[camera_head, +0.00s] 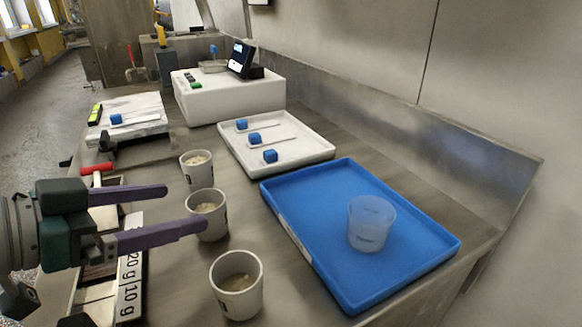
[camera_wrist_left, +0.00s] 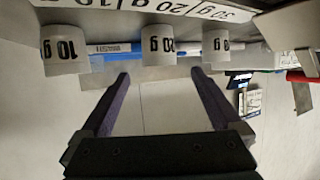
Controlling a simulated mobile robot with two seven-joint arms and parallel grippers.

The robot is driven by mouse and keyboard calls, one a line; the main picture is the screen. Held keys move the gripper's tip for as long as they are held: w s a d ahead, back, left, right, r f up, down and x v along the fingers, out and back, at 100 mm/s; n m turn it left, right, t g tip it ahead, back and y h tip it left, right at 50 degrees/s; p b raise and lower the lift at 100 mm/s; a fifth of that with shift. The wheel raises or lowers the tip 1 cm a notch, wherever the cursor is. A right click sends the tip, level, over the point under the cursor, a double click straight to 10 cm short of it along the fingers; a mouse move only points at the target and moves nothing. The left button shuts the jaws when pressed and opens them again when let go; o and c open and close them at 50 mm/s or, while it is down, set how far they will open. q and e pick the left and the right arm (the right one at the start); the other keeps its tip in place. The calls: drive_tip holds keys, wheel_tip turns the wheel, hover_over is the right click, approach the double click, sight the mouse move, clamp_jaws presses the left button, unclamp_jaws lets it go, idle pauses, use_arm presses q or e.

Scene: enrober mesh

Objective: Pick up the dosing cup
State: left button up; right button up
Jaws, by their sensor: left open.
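A translucent cup (camera_head: 371,224), which looks like the dosing cup, stands upright on the right part of the blue tray (camera_head: 420,222) in the head view. Three pale cups with grainy contents stand in a row left of the tray: a near one (camera_head: 237,287), a middle one (camera_head: 208,220) and a far one (camera_head: 195,168). My left gripper (camera_head: 184,208) is open and empty. Its purple fingers point toward the row, one overlapping the middle cup in the picture; contact cannot be told. The left wrist view shows the gripper (camera_wrist_left: 160,77) and a cup marked 10 g (camera_wrist_left: 62,48).
A white tray (camera_head: 312,157) with several blue-handled tools lies behind the blue tray. A white box (camera_head: 230,103) carries a dark display. A label strip (camera_head: 130,270) and a red-handled tool (camera_head: 97,169) lie near the left edge. A metal wall borders the right side.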

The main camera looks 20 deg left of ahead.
sight(203, 201)
use_arm(q)
drive_tip(key=shift+x, duration=2.3)
drive_tip(key=c, duration=1.5)
